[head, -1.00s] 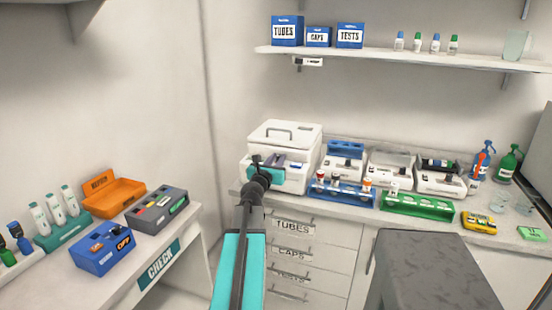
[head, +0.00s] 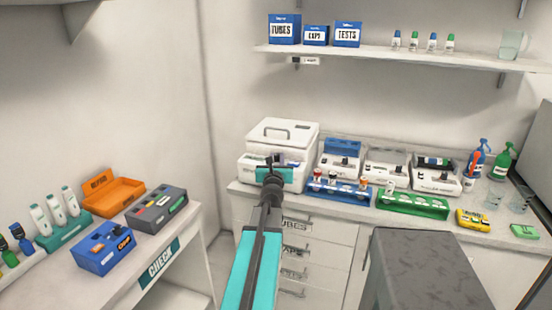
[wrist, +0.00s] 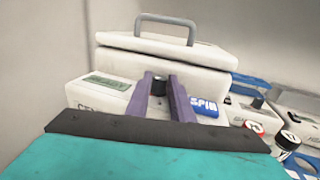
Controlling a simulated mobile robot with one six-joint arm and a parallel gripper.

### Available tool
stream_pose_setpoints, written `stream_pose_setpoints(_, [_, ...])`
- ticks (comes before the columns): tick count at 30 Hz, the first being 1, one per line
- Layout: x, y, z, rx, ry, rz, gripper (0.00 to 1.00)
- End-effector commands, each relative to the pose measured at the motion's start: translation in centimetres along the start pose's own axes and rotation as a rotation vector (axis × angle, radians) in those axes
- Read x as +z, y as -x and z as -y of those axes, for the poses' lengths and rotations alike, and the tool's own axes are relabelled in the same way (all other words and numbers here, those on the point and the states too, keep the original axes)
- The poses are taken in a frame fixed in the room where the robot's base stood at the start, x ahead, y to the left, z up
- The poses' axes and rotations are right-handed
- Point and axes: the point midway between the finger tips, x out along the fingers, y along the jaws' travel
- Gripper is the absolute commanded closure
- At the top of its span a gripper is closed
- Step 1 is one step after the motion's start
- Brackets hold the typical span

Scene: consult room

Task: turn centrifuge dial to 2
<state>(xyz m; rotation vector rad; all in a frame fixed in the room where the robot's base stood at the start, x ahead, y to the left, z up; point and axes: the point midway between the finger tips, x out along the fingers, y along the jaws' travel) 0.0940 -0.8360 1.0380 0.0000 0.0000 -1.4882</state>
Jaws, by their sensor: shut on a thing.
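The centrifuge (head: 290,133) is a white box with a handled, closed lid at the left end of the back counter. In the wrist view, the centrifuge (wrist: 165,62) fills the middle, with a small display on its front left and a blue SPIN label at right. Its black dial (wrist: 159,86) sits on the front between my two purple fingers. My gripper (wrist: 160,92) is shut on the dial. In the head view, my gripper (head: 277,168) is at the centrifuge's front and hides the dial. The dial's setting and numbers cannot be read.
A blue tube rack (head: 340,194) and a green rack (head: 410,207) stand right of the centrifuge, with white devices behind. Drawers (head: 295,262) are below the counter. A dark grey surface (head: 425,270) is at front right. A side table (head: 165,235) at left holds trays and boxes.

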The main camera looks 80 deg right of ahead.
Motion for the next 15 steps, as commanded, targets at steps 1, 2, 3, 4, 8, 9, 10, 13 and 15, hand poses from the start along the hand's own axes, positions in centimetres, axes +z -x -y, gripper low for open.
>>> stream_pose_setpoints(1, [0.13, -0.02, 0.13, 0.007, 0.0, 0.0, 1.0])
stream_pose_setpoints(2, [0.13, -0.03, 0.16, 0.012, 0.0, 0.0, 1.0])
stream_pose_setpoints(3, [0.12, -0.03, 0.18, 0.019, -0.001, 0.0, 1.0])
stream_pose_setpoints(4, [0.12, -0.03, 0.23, 0.025, -0.001, 0.0, 1.0])
stream_pose_setpoints(8, [0.11, -0.04, 0.29, 0.05, -0.001, 0.0, 1.0])
stream_pose_setpoints(9, [0.11, -0.05, 0.29, 0.059, -0.001, 0.0, 1.0])
stream_pose_setpoints(10, [0.11, -0.05, 0.29, 0.065, -0.001, 0.0, 1.0])
stream_pose_setpoints(13, [0.1, -0.05, 0.36, 0.084, -0.001, 0.0, 1.0])
stream_pose_setpoints(15, [0.09, -0.06, 0.42, 0.093, -0.001, 0.0, 1.0])
